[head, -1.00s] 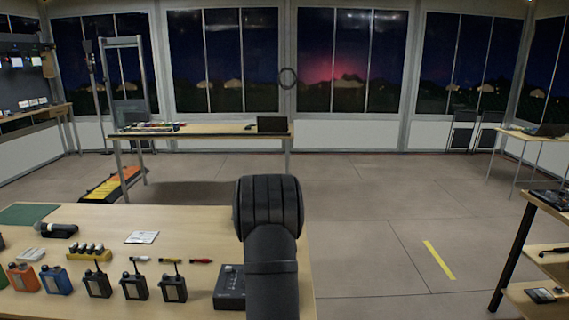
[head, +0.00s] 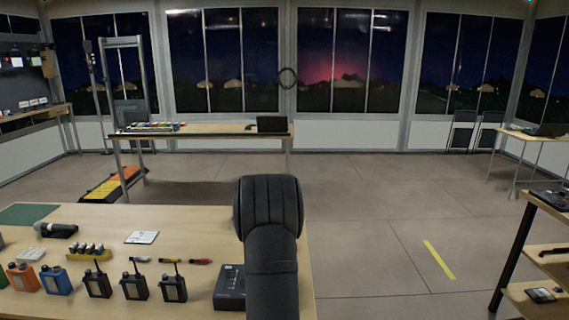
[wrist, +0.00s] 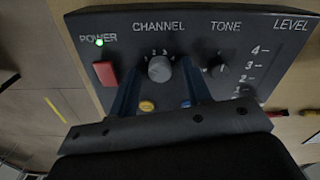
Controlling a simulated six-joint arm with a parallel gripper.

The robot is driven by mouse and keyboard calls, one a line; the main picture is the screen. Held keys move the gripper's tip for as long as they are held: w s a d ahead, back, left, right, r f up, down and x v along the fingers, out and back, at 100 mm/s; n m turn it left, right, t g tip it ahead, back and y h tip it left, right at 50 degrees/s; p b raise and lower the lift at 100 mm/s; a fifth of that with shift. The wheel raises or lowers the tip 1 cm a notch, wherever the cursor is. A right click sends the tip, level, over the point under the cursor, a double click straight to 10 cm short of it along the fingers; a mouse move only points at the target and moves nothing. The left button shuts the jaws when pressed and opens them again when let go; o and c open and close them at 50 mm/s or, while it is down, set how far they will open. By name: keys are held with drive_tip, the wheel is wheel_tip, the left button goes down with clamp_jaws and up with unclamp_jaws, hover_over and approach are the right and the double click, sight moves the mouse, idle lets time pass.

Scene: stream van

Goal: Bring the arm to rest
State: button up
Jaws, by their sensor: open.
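My gripper (wrist: 162,95) shows in the wrist view with its two dark blue fingers apart and nothing held between them. The fingers point at the face of a black control box (wrist: 235,30), with its channel knob (wrist: 159,68) in the gap between them. I cannot tell whether the fingers touch the box. In the head view my arm stands at the front middle and hides the gripper. The same box (head: 230,290) sits at the table's right edge, beside the arm.
The box has a red power switch (wrist: 105,74) and a lit green light (wrist: 99,43). Open floor (head: 370,240) lies to the right, before a shelf (head: 550,255).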

drive_tip(key=m, duration=0.4)
drive_tip(key=shift+m, duration=1.9)
